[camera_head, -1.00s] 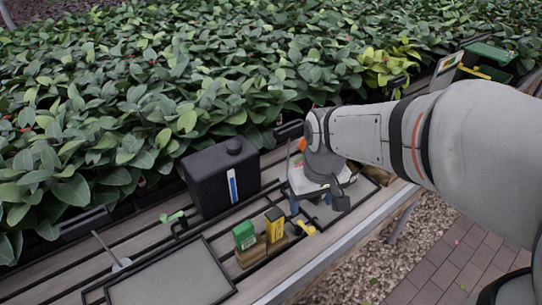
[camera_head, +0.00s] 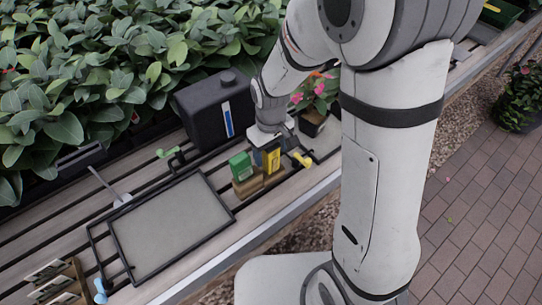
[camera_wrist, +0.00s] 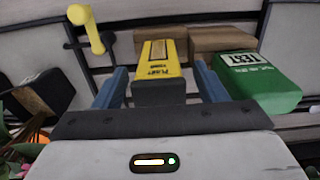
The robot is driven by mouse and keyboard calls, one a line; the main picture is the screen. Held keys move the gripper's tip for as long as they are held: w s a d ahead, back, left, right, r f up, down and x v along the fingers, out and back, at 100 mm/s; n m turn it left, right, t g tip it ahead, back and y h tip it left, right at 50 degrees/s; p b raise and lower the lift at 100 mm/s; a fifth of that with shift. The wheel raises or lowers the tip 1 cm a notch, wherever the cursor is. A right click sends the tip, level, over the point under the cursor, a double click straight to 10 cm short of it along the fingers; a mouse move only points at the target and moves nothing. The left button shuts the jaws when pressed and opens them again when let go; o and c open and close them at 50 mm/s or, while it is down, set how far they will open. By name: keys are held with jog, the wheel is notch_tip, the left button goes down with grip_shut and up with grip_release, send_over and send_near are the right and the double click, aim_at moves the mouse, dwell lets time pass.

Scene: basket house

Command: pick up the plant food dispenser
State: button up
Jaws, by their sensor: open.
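The plant food dispenser is a yellow box with a dark lower end, seen in the wrist view (camera_wrist: 160,62) with its printed label facing up in the picture. In the head view it (camera_head: 272,161) stands on a small wooden block (camera_head: 246,186) beside a green box (camera_head: 240,166). My gripper (camera_wrist: 161,72) is open, with one blue finger on each side of the dispenser. A gap shows between each finger and the dispenser in the wrist view. In the head view, the arm's end partly hides that spot.
The green box, marked TEST (camera_wrist: 258,82), lies close to my right finger. A yellow-headed tool (camera_wrist: 88,28) is to the left. A black tank (camera_head: 205,112) stands behind. A framed grey tray (camera_head: 170,230) and a potted pink-flowered plant (camera_head: 318,97) flank the block.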

jog(key=shift+f, duration=0.5)
jog(key=c, duration=1.2)
jog(key=shift+o, duration=0.2)
notch_tip(320, 180, up, 10)
jog(key=shift+r, duration=0.1)
